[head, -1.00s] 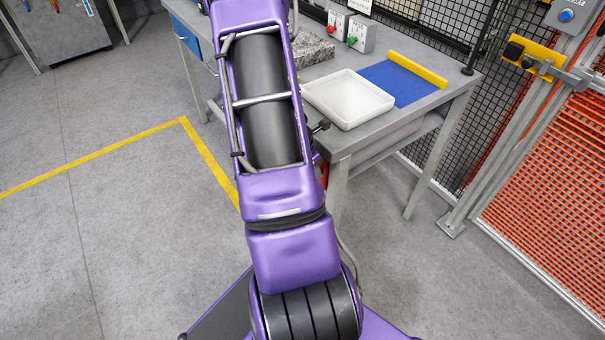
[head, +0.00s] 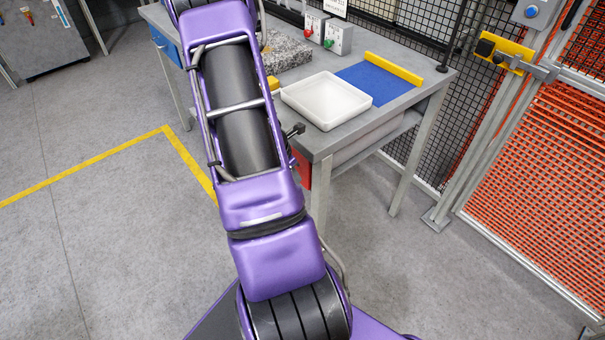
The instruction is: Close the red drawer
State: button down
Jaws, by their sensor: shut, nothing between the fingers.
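The red drawer (head: 301,170) shows as a narrow red strip under the near corner of the grey workbench, just right of my arm. My arm covers the rest of it, so I cannot tell how far it stands out.
The workbench (head: 355,127) carries a white tray (head: 318,121), a blue mat (head: 385,83) with a yellow bar, a granite block (head: 287,52) and switch boxes (head: 338,37). A blue drawer (head: 163,43) is at its far left. Orange mesh fencing (head: 530,170) stands right. The left floor is clear.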

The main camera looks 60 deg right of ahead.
jog(key=a+p+v, duration=0.1)
jog(key=v, duration=0.9)
jog(key=shift+w+a, duration=0.2)
jog(key=shift+a, duration=0.05)
